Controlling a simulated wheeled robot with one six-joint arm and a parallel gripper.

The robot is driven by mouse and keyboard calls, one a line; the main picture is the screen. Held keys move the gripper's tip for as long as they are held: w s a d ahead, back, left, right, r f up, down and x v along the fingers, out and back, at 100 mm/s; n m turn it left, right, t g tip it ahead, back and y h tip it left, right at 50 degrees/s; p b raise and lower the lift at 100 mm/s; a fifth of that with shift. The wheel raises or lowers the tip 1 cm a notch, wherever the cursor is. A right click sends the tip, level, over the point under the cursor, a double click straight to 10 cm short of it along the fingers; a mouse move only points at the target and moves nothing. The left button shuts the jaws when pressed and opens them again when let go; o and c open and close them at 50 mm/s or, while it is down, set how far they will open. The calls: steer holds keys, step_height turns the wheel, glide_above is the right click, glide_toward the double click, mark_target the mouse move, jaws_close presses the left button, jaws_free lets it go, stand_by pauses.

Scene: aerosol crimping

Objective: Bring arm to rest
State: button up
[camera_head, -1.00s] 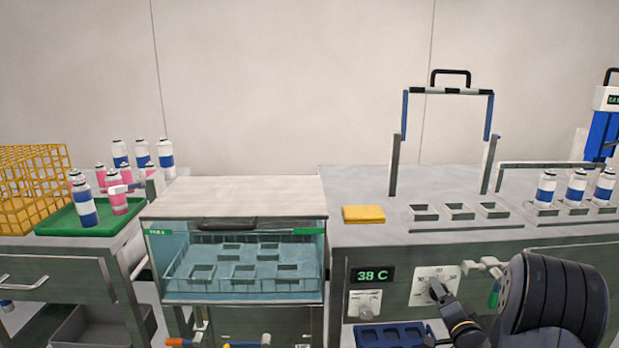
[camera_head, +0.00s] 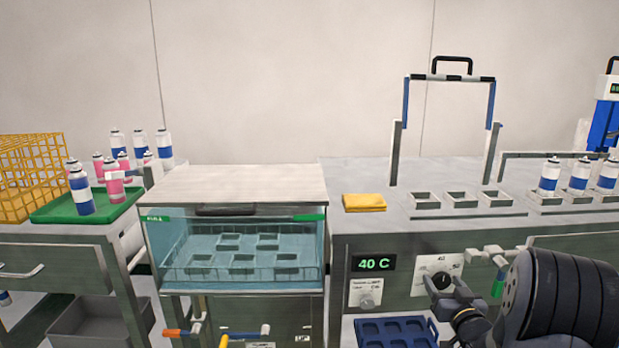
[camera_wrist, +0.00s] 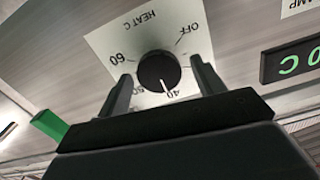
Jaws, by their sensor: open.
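The round black heat knob (camera_wrist: 158,72) sits on a white dial plate marked OFF, 40, 50 and 60, and its white pointer is at 40. My gripper (camera_wrist: 163,85) is open, with one finger on each side of the knob in the wrist view. I cannot tell if the fingers touch it. In the head view the dial plate (camera_head: 425,270) is on the right cabinet front, and my arm reaches in from the lower right. The green display (camera_head: 373,263) reads 40 C.
A green-handled valve (camera_head: 498,283) is close to my arm. A blue tray (camera_head: 397,322) lies below the dial. The glass-fronted water bath (camera_head: 170,245) is closed at centre left. A yellow cloth (camera_head: 364,202) and bottles (camera_head: 549,178) are on the right counter.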

steer(key=n+b, duration=0.1)
steer(key=n, duration=0.8)
steer(key=shift+a+b, duration=0.15)
steer(key=shift+b, duration=0.15)
stand_by(0.3)
